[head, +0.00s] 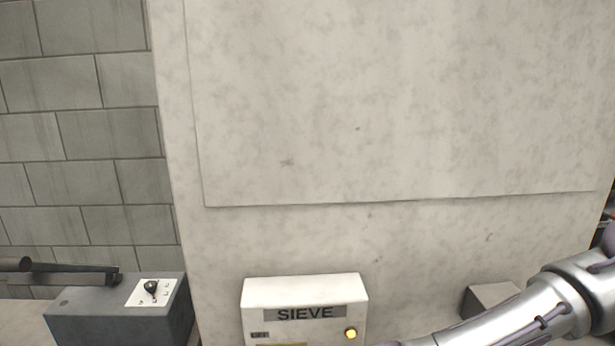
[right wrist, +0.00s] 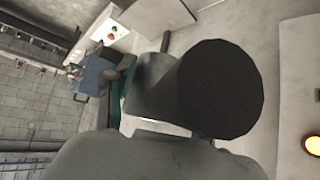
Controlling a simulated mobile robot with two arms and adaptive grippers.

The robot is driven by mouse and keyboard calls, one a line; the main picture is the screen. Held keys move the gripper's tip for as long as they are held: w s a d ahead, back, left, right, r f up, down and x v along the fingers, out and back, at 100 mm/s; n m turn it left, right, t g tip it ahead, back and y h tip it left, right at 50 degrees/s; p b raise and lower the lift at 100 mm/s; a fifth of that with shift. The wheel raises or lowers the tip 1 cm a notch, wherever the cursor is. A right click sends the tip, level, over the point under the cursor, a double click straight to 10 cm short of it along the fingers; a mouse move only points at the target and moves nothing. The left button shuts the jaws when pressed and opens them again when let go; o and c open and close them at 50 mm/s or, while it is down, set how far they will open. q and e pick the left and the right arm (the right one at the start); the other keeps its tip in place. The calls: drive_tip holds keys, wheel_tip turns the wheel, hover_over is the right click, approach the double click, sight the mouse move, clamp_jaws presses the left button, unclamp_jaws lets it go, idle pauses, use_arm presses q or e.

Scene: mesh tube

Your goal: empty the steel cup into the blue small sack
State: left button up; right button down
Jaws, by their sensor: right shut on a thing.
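In the right wrist view a grey, rounded vessel, which looks like the steel cup (right wrist: 154,88), fills the middle, with a dark round end towards the right. My right gripper (right wrist: 160,108) is shut on it; the fingers are mostly hidden, with only teal edges showing beside the vessel. I cannot tell what the cup contains. In the head view only my right arm shows, at the lower right, and its gripper is out of frame. The blue small sack is not recognisable in either view. My left gripper is not in view.
A white box labelled SIEVE (head: 305,290) with a yellow button stands before a large pale panel (head: 390,110). A dark grey box with a lever switch (head: 120,312) is at the lower left. The right wrist view shows a white control box (right wrist: 112,30) with red and green buttons.

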wheel_tip(320, 180, down, 5)
drive_tip(key=shift+w+r+b, duration=0.1)
drive_tip(key=shift+b, duration=0.35)
